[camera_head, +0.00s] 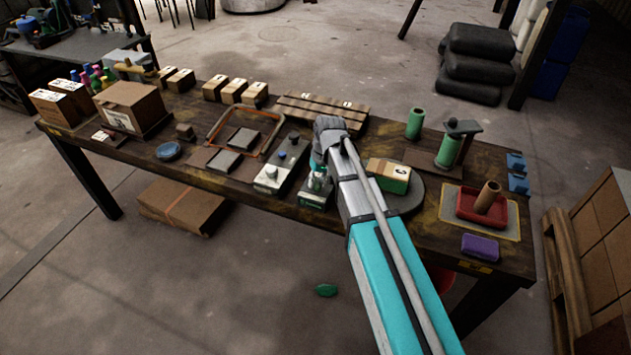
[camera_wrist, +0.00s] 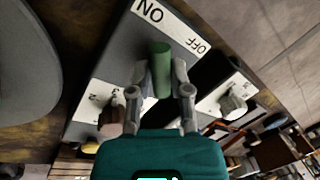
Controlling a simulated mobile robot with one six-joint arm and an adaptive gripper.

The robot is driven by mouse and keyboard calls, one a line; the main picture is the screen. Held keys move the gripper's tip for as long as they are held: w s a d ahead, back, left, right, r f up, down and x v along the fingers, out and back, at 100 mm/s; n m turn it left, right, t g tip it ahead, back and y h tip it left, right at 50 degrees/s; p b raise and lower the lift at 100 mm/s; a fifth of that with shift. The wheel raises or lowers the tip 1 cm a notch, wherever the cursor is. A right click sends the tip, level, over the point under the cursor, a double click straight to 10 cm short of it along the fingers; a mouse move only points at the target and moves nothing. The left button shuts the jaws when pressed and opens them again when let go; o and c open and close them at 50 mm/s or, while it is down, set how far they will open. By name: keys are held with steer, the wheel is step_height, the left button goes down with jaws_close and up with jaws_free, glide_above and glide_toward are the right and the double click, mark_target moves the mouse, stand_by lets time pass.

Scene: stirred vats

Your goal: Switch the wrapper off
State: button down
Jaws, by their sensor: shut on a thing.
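The wrapper's switch is a grey box with a white plate marked ON at one end and OFF at the other (camera_wrist: 168,25) in the wrist view. A green cylindrical lever (camera_wrist: 161,72) stands from it. My gripper (camera_wrist: 160,82) is shut on this lever, a finger on each side. I cannot tell which mark the lever leans towards. In the head view, my gripper (camera_head: 318,168) is over the switch box (camera_head: 313,198), and my arm hides part of it. The round grey turntable (camera_head: 412,196) beside it carries a green and tan box (camera_head: 389,175).
Another control box with a pale knob (camera_head: 270,178) stands just left of the switch. An orange frame (camera_head: 245,128) lies further left. A slatted wooden rack (camera_head: 325,108) lies behind. Green cylinders (camera_head: 415,123) and a red tray (camera_head: 482,210) are at the right.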

steer(key=m, duration=0.4)
steer(key=shift+s+t, duration=0.15)
steer(key=shift+t, duration=0.25)
steer(key=m, duration=0.5)
steer(key=shift+t, duration=0.4)
steer(key=m, duration=0.4)
steer(key=shift+s+t, duration=0.1)
steer(key=shift+t, duration=0.3)
steer(key=shift+m+h, duration=0.5)
steer(key=shift+m, duration=1.6)
steer(key=c, duration=0.6)
jaws_free()
steer(key=shift+o, duration=0.2)
